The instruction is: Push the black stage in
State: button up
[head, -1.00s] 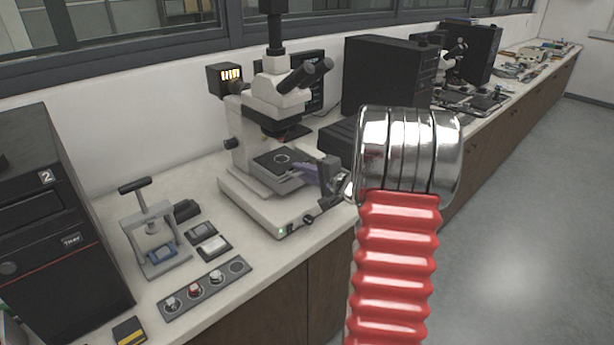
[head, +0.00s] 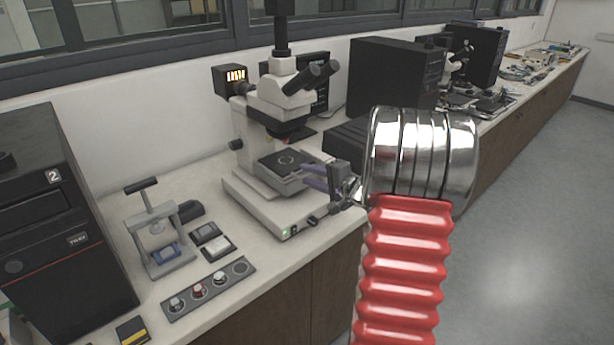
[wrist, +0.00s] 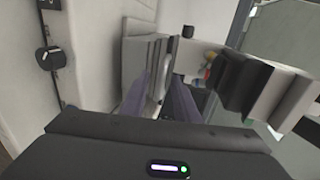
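The black stage (head: 278,161), with a round opening in it, sits on the grey carriage of the white microscope (head: 262,206), below its objectives. My gripper (head: 304,174) is at the right front corner of the stage. Its two purple-grey fingers are apart, one above the other in the head view. In the wrist view my gripper (wrist: 158,88) shows the fingers apart, pointing at grey and white microscope parts. I cannot tell whether a finger touches the stage. My arm and wrist hide the area right of the microscope.
A small hand press (head: 158,245) stands left of the microscope. A holder strip with several knobbed pieces (head: 208,288) lies in front. Black computer cases (head: 392,75) stand behind on the right. The bench's front edge runs just below the microscope base.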

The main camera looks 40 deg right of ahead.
jog(key=v, duration=1.2)
jog(key=shift+s+a+f, duration=0.1)
jog(key=shift+f, duration=0.05)
jog(key=s+a+f+n+g+y, duration=0.1)
jog(key=s+a+f+n+g, duration=0.15)
jog(key=a, duration=0.45)
jog(key=s+a+f+n+g+y, duration=0.1)
jog(key=s+a+f+g, duration=0.2)
jog(key=a, duration=0.4)
jog(key=s+a+f+n+g+y, duration=0.1)
jog(key=s+a+f+n+g, duration=0.15)
jog(key=a+g, duration=0.35)
jog(key=s+a+r+n+h, duration=0.1)
jog(key=s+a+r+n, duration=0.1)
jog(key=a, duration=0.4)
jog(key=s+a+r+n+t+h, duration=0.1)
jog(key=s+a+r+n, duration=0.1)
jog(key=a+r+n, duration=0.3)
jog(key=s+a+r+n+h, duration=0.1)
jog(key=s+a+r+n, duration=0.2)
jog(key=a, duration=0.4)
jog(key=shift+a+r+n+t+h, duration=0.3)
jog(key=shift+a+n+t, duration=0.05)
jog(key=shift+n, duration=0.45)
